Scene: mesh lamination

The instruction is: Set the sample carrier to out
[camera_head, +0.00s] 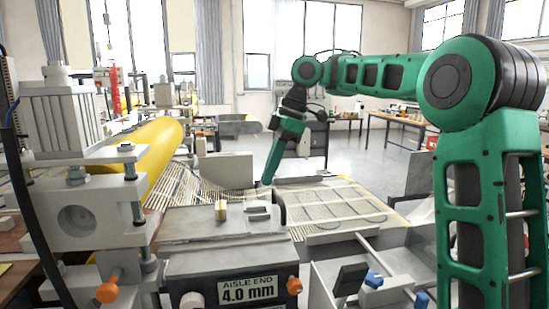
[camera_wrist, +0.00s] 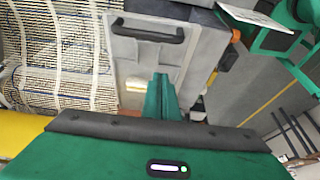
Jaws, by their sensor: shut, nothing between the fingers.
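The likely sample carrier is a flat grey plate with a black bar handle (camera_wrist: 148,30), seen in the wrist view. In the head view a dark handle (camera_head: 280,207) stands at the right end of the grey unit (camera_head: 190,222) labelled "AISLE END 4.0 mm". I cannot tell for sure how far the carrier is slid. My gripper (camera_head: 266,183) points down just behind that unit. In the wrist view my gripper (camera_wrist: 160,78) is shut and empty, over the plate and apart from the handle in the picture. A small yellow block (camera_head: 221,210) sits on the unit.
A yellow roller (camera_head: 150,152) and a grey press frame (camera_head: 85,205) stand at left. Pale mesh (camera_head: 335,203) lies behind the unit and also shows in the wrist view (camera_wrist: 60,50). Orange knobs (camera_head: 293,285) stick out in front. Open floor (camera_head: 385,150) lies beyond.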

